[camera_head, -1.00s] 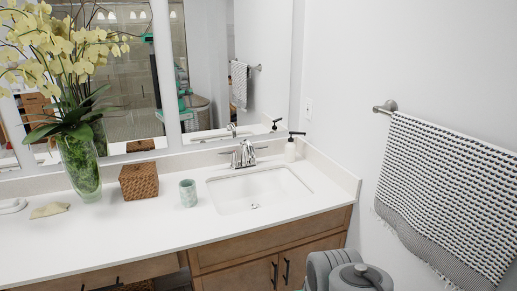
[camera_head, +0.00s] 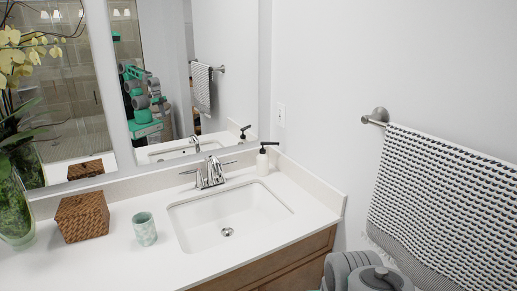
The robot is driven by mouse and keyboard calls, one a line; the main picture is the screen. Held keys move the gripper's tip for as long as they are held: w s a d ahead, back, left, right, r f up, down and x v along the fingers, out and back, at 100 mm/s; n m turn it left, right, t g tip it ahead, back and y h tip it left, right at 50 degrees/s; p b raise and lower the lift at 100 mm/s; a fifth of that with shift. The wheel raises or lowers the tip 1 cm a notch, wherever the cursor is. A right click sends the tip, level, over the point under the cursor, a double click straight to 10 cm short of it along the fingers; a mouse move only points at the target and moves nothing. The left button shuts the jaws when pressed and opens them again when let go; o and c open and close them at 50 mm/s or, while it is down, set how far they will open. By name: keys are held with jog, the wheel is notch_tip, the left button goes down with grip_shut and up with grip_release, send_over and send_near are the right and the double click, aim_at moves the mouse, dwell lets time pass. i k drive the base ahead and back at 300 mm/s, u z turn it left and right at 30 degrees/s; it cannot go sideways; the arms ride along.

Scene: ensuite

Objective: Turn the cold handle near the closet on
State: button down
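A chrome faucet (camera_head: 211,172) stands at the back of the white sink basin (camera_head: 215,236). A lever handle (camera_head: 190,171) sticks out to the left of its spout, and another handle (camera_head: 229,163) sticks out to the right. Neither handle carries a mark that I can read, so I cannot tell which is cold. My gripper's fingers are not in view. A rounded grey part of my arm (camera_head: 372,274) shows at the bottom right, well short of the faucet.
A soap dispenser (camera_head: 263,158) stands right of the faucet. A green cup (camera_head: 145,229), a woven box (camera_head: 82,217) and a glass vase (camera_head: 14,212) stand to the left. A patterned towel (camera_head: 440,205) hangs on the right wall. A mirror (camera_head: 225,105) covers the back wall.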

aim_at(227, 163)
jog(key=u, duration=0.1)
jog(key=i, duration=1.2)
jog(key=u, duration=0.45)
